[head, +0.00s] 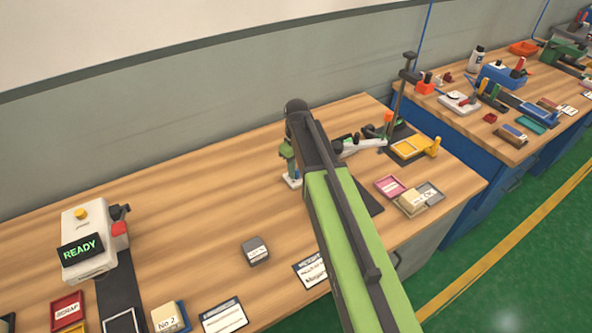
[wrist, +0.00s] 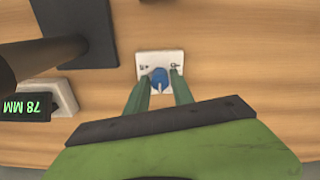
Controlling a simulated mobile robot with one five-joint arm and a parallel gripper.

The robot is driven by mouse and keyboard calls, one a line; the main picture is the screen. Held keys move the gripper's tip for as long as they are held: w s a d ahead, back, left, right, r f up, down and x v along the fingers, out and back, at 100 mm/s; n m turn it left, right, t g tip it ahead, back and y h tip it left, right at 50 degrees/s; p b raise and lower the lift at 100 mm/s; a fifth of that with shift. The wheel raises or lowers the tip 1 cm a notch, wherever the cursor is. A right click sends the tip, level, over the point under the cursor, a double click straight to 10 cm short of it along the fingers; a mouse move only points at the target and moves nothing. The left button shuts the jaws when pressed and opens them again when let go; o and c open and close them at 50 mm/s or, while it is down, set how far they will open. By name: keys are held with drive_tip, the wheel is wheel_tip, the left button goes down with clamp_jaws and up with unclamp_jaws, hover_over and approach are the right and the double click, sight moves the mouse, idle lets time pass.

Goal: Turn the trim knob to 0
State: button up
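The trim knob (wrist: 159,80) is a blue round knob with a pale pointer mark, set on a white plate (wrist: 146,57) with small dark marks at its left and right corners. In the wrist view the two green fingers of my gripper (wrist: 159,92) stand apart, one on each side of the knob, with a gap to it. I cannot tell their height against the knob. In the head view my gripper (head: 289,164) is over the white plate (head: 292,182) at the back of the bench, and the knob itself is hidden.
A display reading 78 MM (wrist: 25,107) and a dark post on a dark base (wrist: 97,42) stand left of the knob in the wrist view.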

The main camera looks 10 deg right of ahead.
sight(297, 171)
drive_tip(key=shift+o, duration=1.4)
wheel_tip(297, 171, up, 18)
drive_tip(key=p, duration=1.7)
drive_tip(key=shift+f, duration=0.25)
